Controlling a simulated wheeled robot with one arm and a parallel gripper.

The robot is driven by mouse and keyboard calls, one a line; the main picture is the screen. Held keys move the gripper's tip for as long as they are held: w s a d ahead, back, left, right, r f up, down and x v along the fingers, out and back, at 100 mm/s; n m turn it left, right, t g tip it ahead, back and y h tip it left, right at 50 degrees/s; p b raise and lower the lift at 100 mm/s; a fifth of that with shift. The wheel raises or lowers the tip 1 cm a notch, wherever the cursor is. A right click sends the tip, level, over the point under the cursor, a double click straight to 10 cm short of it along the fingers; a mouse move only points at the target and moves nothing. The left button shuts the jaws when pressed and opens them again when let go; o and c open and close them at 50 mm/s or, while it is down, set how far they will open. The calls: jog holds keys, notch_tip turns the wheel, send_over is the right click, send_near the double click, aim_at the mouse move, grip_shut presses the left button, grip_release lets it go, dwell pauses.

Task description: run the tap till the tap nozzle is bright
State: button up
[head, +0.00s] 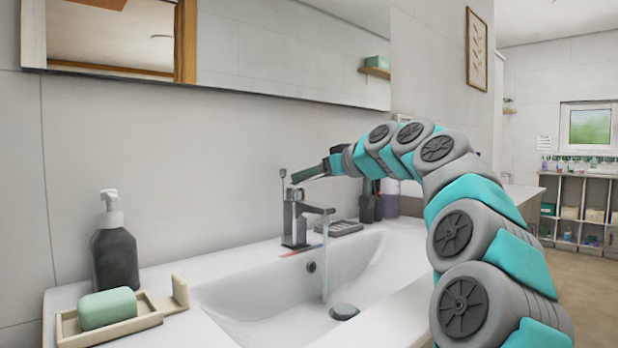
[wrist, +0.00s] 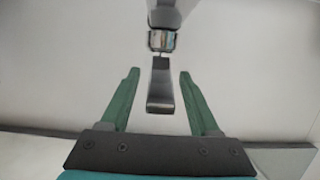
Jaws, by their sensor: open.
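The dark grey tap (head: 295,222) stands at the back of the white basin. Its nozzle (head: 321,208) looks dark grey, and a thin stream of water (head: 325,265) falls from it into the basin. My gripper (head: 300,176) is just above the tap top, pointing left. In the wrist view my gripper (wrist: 158,74) is open, with its green fingers apart on either side of a grey lever-like part of the tap (wrist: 160,88). A gap shows on both sides, so neither finger visibly touches it.
A dark soap dispenser (head: 114,250) and a green soap bar (head: 108,308) on a tray stand at the left. A dark grey soap dish (head: 338,228) and bottles (head: 389,198) are right of the tap. A mirror (head: 280,45) hangs above. The white basin (head: 250,300) is open below.

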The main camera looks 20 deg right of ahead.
jog(key=v, duration=0.7)
jog(key=shift+b, duration=0.4)
jog(key=shift+s+d, duration=0.1)
